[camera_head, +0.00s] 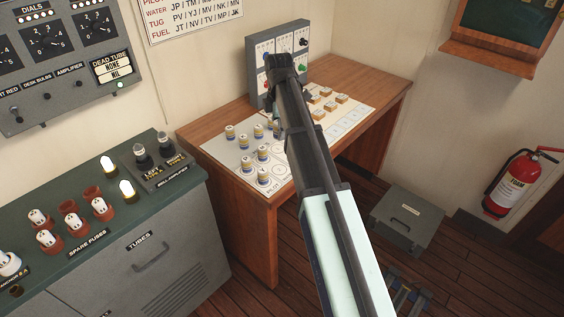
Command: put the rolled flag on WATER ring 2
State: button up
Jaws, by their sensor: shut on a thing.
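My gripper (281,63) is at the far end of my arm, in front of the grey panel at the back of the wooden desk. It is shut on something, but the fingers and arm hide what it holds. Several short cylinders with yellow, white and blue bands (246,164) stand on the left part of a white sheet (222,150) on the desk. The sheet has printed rings, and PILOT seems to be lettered near its front edge. My arm covers the middle of the sheet. I cannot make out WATER ring 2 or a separate rolled flag.
The grey panel (262,45) has coloured knobs and stands close behind my gripper. Several orange-brown blocks (326,104) sit on the sheet's right part. A green-topped cabinet (120,205) with tubes and fuses is at left. A grey box (407,220) and red extinguisher (513,185) are at right.

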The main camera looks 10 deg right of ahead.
aim_at(279, 170)
notch_tip(279, 170, down, 15)
jog(key=p, duration=0.3)
jog(key=shift+f, duration=0.2)
jog(key=shift+f, duration=0.1)
jog(key=o, duration=1)
notch_tip(279, 170, up, 12)
jog(key=b, duration=0.3)
